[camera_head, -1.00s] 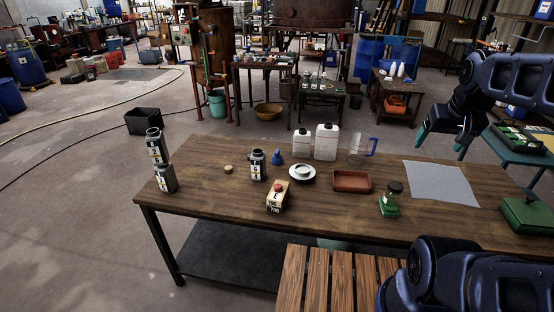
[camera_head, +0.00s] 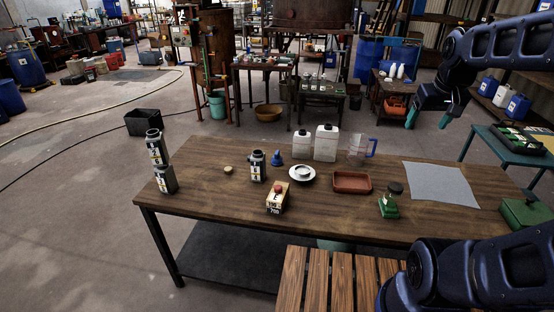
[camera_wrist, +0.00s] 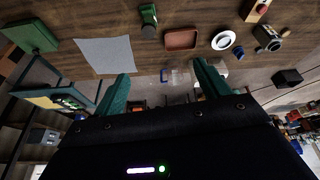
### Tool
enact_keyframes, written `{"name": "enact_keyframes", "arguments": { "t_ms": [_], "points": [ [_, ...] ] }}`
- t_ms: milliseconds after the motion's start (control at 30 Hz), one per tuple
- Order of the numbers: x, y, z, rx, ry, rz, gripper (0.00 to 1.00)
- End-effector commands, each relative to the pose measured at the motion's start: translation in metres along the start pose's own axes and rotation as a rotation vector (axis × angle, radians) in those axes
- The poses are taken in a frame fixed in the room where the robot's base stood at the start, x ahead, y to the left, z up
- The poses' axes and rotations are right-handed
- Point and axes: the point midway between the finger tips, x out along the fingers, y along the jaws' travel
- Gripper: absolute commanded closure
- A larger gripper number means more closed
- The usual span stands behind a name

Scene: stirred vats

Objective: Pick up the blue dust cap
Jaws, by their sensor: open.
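The blue dust cap (camera_head: 276,158) stands on the wooden table (camera_head: 220,205), just right of a dark labelled bottle (camera_head: 258,166) and left of the white containers. A small blue shape at the upper right of the wrist view (camera_wrist: 259,50) looks like the same cap, beside the bottle (camera_wrist: 268,38). My gripper (camera_head: 428,120) is raised beyond the table's back right side, far to the right of the cap. Its green fingers are spread, with nothing between them in the wrist view (camera_wrist: 164,77).
Around the cap are a white dish (camera_head: 302,173), two white jugs (camera_head: 326,143), a clear jug with a blue handle (camera_head: 358,147), a red button box (camera_head: 278,197) and a cork-coloured disc (camera_head: 228,169). A red-brown tray (camera_head: 351,182) and green bottle (camera_head: 389,204) stand farther right.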

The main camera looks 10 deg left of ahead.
Motion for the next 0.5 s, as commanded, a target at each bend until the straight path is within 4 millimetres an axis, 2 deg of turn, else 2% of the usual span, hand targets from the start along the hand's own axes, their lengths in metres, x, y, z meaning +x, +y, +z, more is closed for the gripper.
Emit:
{"name": "enact_keyframes", "arguments": {
  "t_ms": [100,267,500],
  "points": [
    [0.004,-0.008,-0.034,-0.071,-0.021,-0.012,0.25],
    [0.014,-0.020,-0.078,-0.167,-0.045,-0.027,0.25],
    [0.036,-0.046,-0.142,-0.311,-0.078,-0.051,0.25]
  ]
}}
